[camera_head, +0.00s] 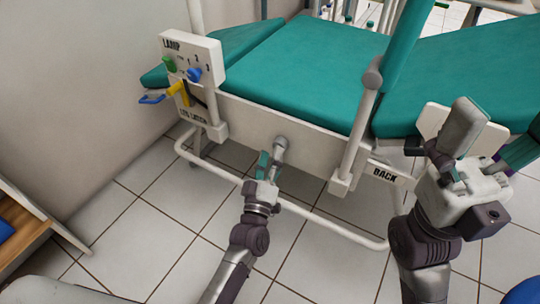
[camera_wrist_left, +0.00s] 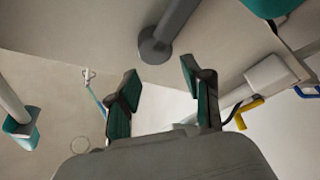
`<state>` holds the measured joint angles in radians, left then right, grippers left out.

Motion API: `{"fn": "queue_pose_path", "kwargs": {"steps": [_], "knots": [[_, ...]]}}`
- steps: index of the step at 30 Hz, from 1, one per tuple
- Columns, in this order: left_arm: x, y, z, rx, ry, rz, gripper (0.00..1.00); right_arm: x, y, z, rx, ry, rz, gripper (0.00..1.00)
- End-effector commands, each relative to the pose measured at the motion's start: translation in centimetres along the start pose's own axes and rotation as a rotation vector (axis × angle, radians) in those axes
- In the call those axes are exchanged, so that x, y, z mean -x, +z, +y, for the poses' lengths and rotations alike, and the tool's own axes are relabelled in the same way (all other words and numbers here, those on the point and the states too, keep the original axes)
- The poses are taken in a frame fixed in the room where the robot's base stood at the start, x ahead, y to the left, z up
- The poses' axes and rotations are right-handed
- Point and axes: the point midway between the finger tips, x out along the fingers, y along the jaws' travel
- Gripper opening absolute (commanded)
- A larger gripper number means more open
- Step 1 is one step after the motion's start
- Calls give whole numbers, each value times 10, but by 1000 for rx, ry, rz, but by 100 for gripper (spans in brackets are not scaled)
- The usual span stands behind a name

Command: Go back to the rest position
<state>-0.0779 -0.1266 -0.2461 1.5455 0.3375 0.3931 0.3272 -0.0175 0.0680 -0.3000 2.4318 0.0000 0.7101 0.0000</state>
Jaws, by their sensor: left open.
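My left gripper (camera_head: 268,163) is low beside the cream side panel of the dental chair. In the left wrist view its two teal-padded fingers (camera_wrist_left: 158,80) stand apart with nothing between them. A grey round-ended post (camera_head: 281,144) is right by the fingertips; the left wrist view shows it (camera_wrist_left: 155,48) just beyond the gap. Contact cannot be told. My right gripper (camera_head: 490,138) is at the right, in front of the chair, its fingers spread apart with no held object visible.
The teal chair (camera_head: 300,75) spans the back. A white LAMP panel (camera_head: 192,58) with coloured knobs and a yellow lever (camera_head: 178,88) is at the left. A BACK label (camera_head: 385,174) is near my right gripper. A base rail (camera_head: 300,212) runs low; tiled floor lies in front.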

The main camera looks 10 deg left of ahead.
Motion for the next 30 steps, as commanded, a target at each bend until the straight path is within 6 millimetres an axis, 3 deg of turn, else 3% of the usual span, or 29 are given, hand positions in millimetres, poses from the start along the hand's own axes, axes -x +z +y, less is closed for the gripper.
{"fn": "queue_pose_path", "kwargs": {"steps": [20,23,26,30], "knots": [[-2,-9,8,-7,5,6,50,0,0,0,0,0,-3,88],[0,-32,22,-46,41,53,50,0,1,0,-2,4,-14,88],[5,-77,55,-125,118,154,50,2,1,1,-4,13,-36,88],[29,-159,120,-266,262,354,50,7,0,2,-10,29,-75,88]]}}
